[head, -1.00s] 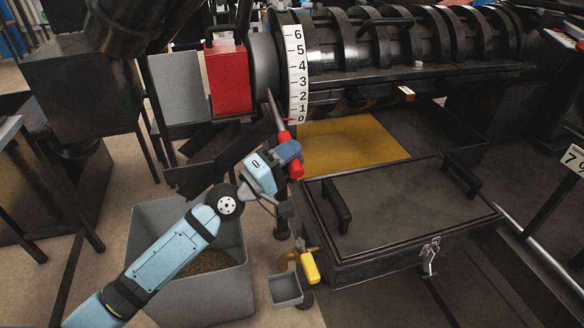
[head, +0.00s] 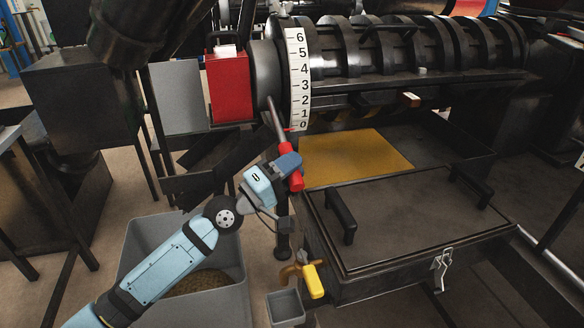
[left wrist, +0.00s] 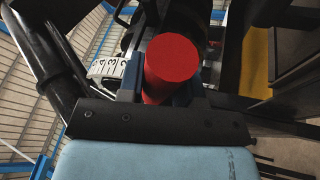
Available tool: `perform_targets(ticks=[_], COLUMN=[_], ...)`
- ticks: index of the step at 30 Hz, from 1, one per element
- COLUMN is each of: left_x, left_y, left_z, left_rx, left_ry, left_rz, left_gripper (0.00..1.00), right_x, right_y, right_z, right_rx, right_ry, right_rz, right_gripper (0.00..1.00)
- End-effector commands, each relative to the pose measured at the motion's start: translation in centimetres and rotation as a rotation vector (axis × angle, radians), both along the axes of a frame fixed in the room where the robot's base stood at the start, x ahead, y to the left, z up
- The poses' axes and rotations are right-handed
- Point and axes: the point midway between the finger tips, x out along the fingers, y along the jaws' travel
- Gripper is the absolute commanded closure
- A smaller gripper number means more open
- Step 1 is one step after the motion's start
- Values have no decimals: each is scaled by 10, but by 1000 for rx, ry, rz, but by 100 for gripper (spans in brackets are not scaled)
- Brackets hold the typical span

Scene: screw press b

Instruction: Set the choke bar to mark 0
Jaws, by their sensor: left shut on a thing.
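The choke bar is a metal rod with a red grip (head: 285,151), slanting down from the ring beside the white numbered scale (head: 298,80). My left gripper (head: 286,164) is shut on the red grip. In the left wrist view the round red end of the grip (left wrist: 172,60) stands between the fingers, and part of the scale (left wrist: 107,67) shows behind it. My right gripper is not in view.
A red box (head: 229,85) sits left of the scale. Below are a yellow plate (head: 355,158), a dark lidded box with handles (head: 410,215), a yellow-handled valve (head: 313,281), a small grey cup (head: 286,308) and a large grey bin (head: 240,290).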

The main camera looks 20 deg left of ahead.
Motion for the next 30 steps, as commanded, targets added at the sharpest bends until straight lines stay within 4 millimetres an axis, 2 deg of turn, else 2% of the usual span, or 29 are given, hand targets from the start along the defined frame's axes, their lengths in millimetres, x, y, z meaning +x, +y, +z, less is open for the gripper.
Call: perform_targets(ticks=[1, 3, 4, 14, 17, 21, 24, 27, 30], left_x=[0, 0, 0, -2, -9, -28, -44, -58, -72], left_y=[0, 0, 0, 2, 8, 23, 35, 46, 57], left_z=[-7, -7, -6, -5, -9, -18, -25, -32, -37], left_rx=[11, 11, 9, 5, 8, 11, 12, 12, 11], left_ry=[7, 7, 7, 4, 4, 5, 6, 6, 6], left_rz=[2, 2, 1, 1, 1, 0, 0, 0, 1], left_gripper=[63, 47, 43, 43, 43, 43, 43, 43, 43], right_x=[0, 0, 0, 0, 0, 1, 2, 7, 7], right_y=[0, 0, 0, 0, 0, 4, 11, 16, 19], right_z=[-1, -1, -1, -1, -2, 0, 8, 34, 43], right_rx=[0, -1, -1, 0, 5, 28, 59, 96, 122], right_ry=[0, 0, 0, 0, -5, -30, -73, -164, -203], right_rz=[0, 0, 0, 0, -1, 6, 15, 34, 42], right_gripper=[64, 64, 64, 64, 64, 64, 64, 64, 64])
